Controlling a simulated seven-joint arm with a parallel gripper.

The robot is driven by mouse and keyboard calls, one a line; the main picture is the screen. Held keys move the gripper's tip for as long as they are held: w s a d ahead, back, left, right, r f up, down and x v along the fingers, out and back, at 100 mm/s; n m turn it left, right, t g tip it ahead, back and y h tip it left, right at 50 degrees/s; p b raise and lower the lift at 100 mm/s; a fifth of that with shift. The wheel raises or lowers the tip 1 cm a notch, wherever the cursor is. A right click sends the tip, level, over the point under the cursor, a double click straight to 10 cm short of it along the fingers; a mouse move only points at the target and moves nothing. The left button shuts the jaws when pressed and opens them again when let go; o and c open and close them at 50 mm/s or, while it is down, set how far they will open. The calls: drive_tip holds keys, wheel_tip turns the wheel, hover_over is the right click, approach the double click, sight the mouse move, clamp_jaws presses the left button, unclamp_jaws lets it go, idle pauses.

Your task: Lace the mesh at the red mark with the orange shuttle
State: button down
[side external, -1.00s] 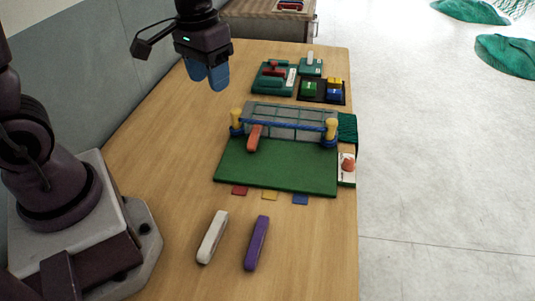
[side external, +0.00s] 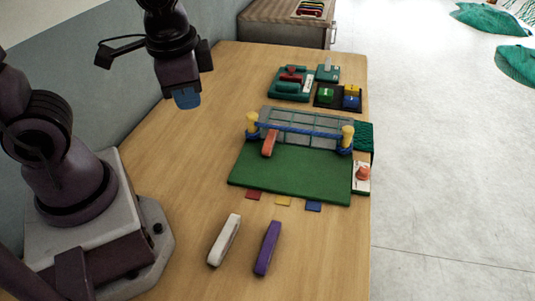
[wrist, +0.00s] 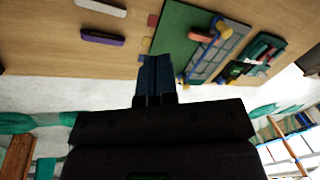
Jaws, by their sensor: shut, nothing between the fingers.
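The orange shuttle (side external: 269,144) leans at the left end of the grey mesh (side external: 300,126), beside the left yellow post. It also shows in the wrist view (wrist: 200,34). The mesh hangs along a blue rope between two yellow posts at the back of a green board (side external: 290,175). A red mark (side external: 253,195) lies at the board's front edge, left of a yellow and a blue one. I cannot make out whether it touches the mesh. My gripper (side external: 187,100), with blue fingertips, is shut and empty, above the table left of the board, apart from the shuttle.
A white shuttle (side external: 224,240) and a purple shuttle (side external: 267,248) lie on the table in front. Behind the board stand a teal tray (side external: 291,88) and a black tray (side external: 323,104) with coloured blocks. A white card with an orange knob (side external: 362,174) sits at right. The table's left side is clear.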

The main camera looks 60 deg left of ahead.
sight(271, 140)
drive_tip(key=w+d+f+m+t+y, duration=0.1)
drive_tip(key=w+f+m+t+y, duration=0.3)
drive_tip(key=f+m, duration=0.65)
drive_tip(key=w+d+f+m+t, duration=0.15)
drive_tip(key=w+f+m, duration=0.45)
drive_tip(key=m, duration=0.7)
drive_tip(key=shift+g, duration=0.25)
drive_tip(key=x, duration=0.7)
drive_tip(key=s+x, duration=0.1)
drive_tip(key=x, duration=0.3)
drive_tip(key=shift+a+f, duration=0.1)
drive_tip(key=shift+f, duration=0.2)
drive_tip(key=shift+w+a+r, duration=0.15)
drive_tip(key=shift+w+a, duration=0.65)
drive_tip(key=shift+w, duration=0.05)
drive_tip(key=shift+w+a, duration=0.45)
drive_tip(key=w+a, duration=0.4)
